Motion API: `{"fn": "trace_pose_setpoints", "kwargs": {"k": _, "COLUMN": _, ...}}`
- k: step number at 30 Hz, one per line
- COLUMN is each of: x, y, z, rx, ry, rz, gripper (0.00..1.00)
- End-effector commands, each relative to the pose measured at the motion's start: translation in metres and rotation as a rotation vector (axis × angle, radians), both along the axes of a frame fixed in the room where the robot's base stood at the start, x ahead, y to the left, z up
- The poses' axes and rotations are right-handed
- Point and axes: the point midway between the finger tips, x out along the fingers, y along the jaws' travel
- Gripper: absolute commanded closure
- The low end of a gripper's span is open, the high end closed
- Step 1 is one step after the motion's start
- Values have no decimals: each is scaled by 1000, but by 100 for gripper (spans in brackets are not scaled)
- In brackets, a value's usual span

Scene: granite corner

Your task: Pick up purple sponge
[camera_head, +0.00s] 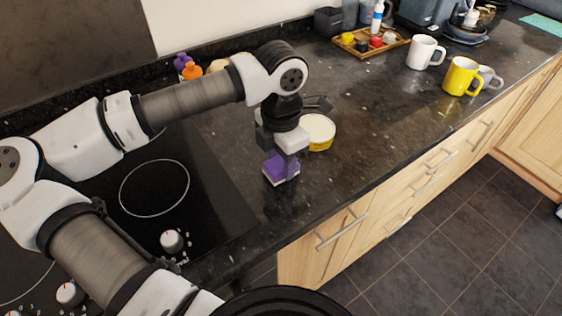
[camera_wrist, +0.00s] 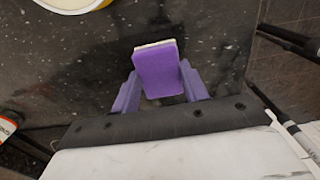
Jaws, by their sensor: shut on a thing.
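The purple sponge (camera_head: 278,170) has a pale layer on one side. It is at my gripper's fingertips, over the dark counter beside the cooktop. In the wrist view the purple sponge (camera_wrist: 159,72) sits between the two purple-looking fingers, with its pale edge at the far end. My gripper (camera_head: 282,158) points down and is shut on the sponge; it also shows in the wrist view (camera_wrist: 160,88). I cannot tell whether the sponge touches the counter.
A yellow and white round tub (camera_head: 318,130) stands just behind my gripper. A black cooktop (camera_head: 150,190) with knobs lies left. White (camera_head: 424,53) and yellow (camera_head: 461,76) mugs and a wooden tray (camera_head: 372,47) stand farther back right. The counter's front edge is close on the right.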

Motion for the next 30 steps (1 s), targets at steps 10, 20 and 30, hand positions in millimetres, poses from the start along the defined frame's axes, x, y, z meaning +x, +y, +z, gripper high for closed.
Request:
{"fn": "trace_pose_setpoints", "kwargs": {"k": 10, "x": 1, "y": 0, "z": 65, "rx": 2, "ry": -5, "rz": 3, "gripper": 80}}
{"fn": "trace_pose_setpoints", "kwargs": {"k": 20, "x": 0, "y": 0, "z": 145, "rx": 0, "ry": -2, "rz": 1, "gripper": 80}}
{"fn": "trace_pose_setpoints", "kwargs": {"k": 30, "x": 0, "y": 0, "z": 188, "rx": 0, "ry": 0, "rz": 0, "gripper": 80}}
